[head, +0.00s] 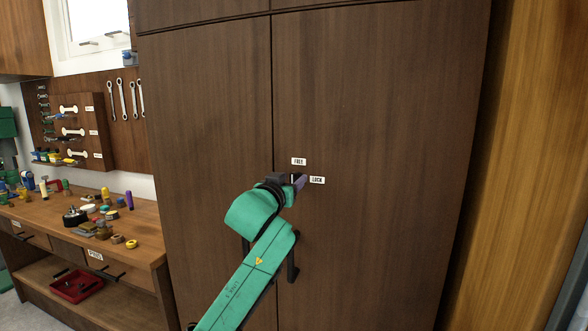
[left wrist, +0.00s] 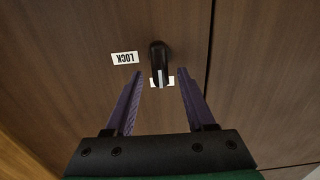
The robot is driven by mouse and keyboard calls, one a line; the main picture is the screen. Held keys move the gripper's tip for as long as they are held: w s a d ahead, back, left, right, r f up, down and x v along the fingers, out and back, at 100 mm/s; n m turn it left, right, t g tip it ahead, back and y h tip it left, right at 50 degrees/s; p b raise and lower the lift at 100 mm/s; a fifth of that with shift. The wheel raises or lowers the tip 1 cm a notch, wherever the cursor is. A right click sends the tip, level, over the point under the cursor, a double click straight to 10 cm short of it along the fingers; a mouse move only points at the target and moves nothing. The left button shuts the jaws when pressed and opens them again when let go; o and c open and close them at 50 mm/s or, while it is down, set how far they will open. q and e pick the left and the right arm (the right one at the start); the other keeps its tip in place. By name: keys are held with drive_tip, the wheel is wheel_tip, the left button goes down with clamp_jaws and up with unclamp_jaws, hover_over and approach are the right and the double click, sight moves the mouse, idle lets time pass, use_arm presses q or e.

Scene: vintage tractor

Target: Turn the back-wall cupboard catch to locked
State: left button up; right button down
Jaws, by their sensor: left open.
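The cupboard catch (left wrist: 159,60) is a black knob with a white line, seen in the left wrist view. That view is upside down, and the knob's line points at a white label (left wrist: 171,82) it partly covers. The LOCK label (left wrist: 125,58) is to one side. In the head view, the FREE label (head: 299,161) is above the catch and the LOCK label (head: 317,180) right of it; my gripper mostly hides the catch. My left gripper (head: 299,183) is open at the catch, its purple fingers (left wrist: 161,72) on either side of the knob, with gaps visible. My right gripper is not in view.
The tall brown cupboard (head: 390,110) has two doors with a vertical seam. A dark door handle (head: 292,262) is beside my left forearm. A workbench (head: 150,238) with several small items stands at left, below a tool board (head: 78,130). Room right of the catch is clear.

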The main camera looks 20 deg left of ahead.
use_arm(q)
drive_tip(key=shift+w+r, duration=0.15)
drive_tip(key=shift+w, duration=0.5)
drive_tip(key=shift+w+f, duration=0.25)
drive_tip(key=shift+w, duration=0.25)
drive_tip(key=shift+s, duration=0.1)
clamp_jaws()
drive_tip(key=shift+r+m+p, duration=0.1)
drive_tip(key=shift+m+p, duration=0.3)
drive_tip(key=m, duration=0.1)
drive_tip(key=m+p, duration=0.2)
drive_tip(key=shift+d+m, duration=0.25)
drive_tip(key=shift+m, duration=0.15)
drive_tip(key=m, duration=0.1)
drive_tip(key=m+p, duration=0.1)
drive_tip(key=m, duration=0.1)
drive_tip(key=m+p, duration=0.1)
drive_tip(key=shift+d, duration=0.25)
drive_tip(key=m+p, duration=0.1)
drive_tip(key=m, duration=0.2)
drive_tip(key=f+m+p, duration=0.1)
drive_tip(key=m, duration=0.2)
drive_tip(key=m+p, duration=0.2)
drive_tip(key=m, duration=0.1)
drive_tip(key=shift+d+f, duration=0.2)
drive_tip(key=shift+f, duration=0.05)
drive_tip(key=shift+m, duration=0.3)
